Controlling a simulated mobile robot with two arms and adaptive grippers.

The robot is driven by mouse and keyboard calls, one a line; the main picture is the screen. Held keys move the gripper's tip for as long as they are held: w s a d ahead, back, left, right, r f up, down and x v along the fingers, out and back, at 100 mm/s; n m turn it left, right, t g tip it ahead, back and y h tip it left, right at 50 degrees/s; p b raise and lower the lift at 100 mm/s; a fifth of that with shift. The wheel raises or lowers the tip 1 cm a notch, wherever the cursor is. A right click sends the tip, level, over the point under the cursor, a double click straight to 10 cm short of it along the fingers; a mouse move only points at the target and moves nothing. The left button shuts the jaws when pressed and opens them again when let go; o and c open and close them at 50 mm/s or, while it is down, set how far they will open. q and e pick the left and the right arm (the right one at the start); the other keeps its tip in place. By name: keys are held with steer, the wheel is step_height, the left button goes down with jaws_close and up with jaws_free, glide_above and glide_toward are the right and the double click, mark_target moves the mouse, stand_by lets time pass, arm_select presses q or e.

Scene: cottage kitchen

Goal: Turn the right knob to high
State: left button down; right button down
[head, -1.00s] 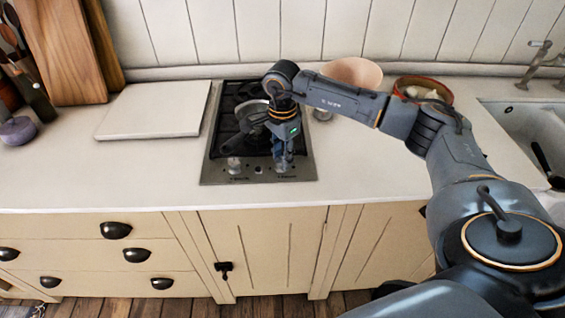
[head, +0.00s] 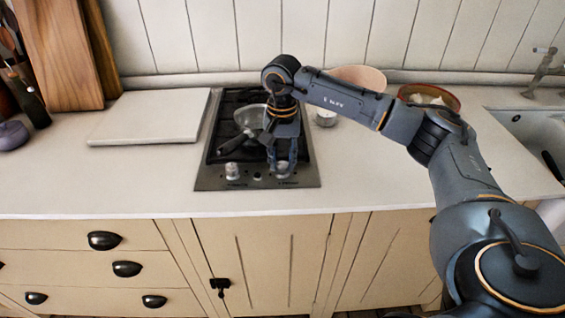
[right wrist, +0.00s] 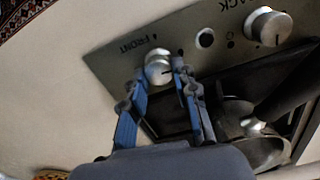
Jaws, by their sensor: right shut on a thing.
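The right knob (head: 282,168) is a silver knob at the front right of the hob (head: 210,182). My right gripper (head: 283,171) points down at it, its fingers on either side. In the right wrist view, the two blue-grey fingers (right wrist: 160,72) are shut on this knob (right wrist: 157,68), beside the word FRONT. The knob's pointer mark is not clear. The left knob (head: 232,171) stands free; it also shows in the right wrist view (right wrist: 268,27), near the other label. My left gripper is out of view.
A pan (head: 249,116) with a dark handle (head: 233,143) sits on the hob just behind the knobs. A white board (head: 150,117) lies left of the hob. A small tin (head: 326,118) and bowls (head: 360,76) stand to the right. The front counter strip is clear.

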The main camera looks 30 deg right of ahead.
mark_target(282, 163)
steer(key=shift+n, duration=0.6)
steer(key=c, duration=1)
jaws_free()
step_height(282, 163, up, 12)
steer(key=shift+r, duration=0.1)
